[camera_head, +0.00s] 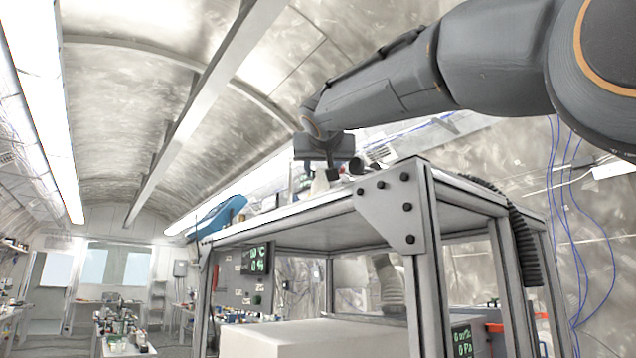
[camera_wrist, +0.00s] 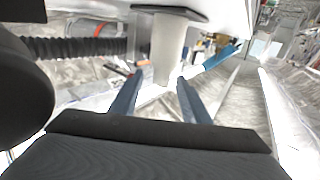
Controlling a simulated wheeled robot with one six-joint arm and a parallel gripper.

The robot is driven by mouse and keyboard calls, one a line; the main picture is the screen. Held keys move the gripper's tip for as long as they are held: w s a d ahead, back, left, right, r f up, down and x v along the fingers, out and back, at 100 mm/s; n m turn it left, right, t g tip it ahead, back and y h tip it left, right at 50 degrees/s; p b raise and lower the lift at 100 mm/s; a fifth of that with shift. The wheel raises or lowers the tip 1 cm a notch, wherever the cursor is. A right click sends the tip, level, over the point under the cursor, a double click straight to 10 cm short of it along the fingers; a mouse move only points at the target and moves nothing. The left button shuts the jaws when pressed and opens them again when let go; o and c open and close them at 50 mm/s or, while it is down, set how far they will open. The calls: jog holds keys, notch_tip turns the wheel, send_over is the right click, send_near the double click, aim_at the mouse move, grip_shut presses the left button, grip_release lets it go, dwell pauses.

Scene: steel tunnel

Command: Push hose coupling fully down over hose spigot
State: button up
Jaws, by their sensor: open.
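My gripper (camera_head: 325,168) is over the top of the metal-framed bench. In the wrist view its two blue-grey fingers (camera_wrist: 160,82) are apart, with nothing gripped between them. A pale piece (camera_head: 320,183) shows below my gripper in the head view. It may be the same cylinder. I cannot tell whether it is the hose spigot or the coupling. A black corrugated hose (camera_wrist: 75,47) lies left of the cylinder. It also hangs at the bench's right side (camera_head: 522,240).
The bench top (camera_head: 300,215) has small items near my gripper, including a metal cylinder (camera_head: 378,155). A blue object (camera_head: 215,215) is at its left end. A white block (camera_head: 310,338) sits below. Blue cables hang on the right wall. The tunnel floor at left has cluttered tables.

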jog(key=w+p, duration=0.1)
jog(key=w, duration=0.1)
jog(key=shift+w, duration=0.4)
jog(key=shift+a, duration=0.1)
grip_shut()
jog(key=shift+r+p, duration=0.8)
jog(key=shift+r, duration=4.05)
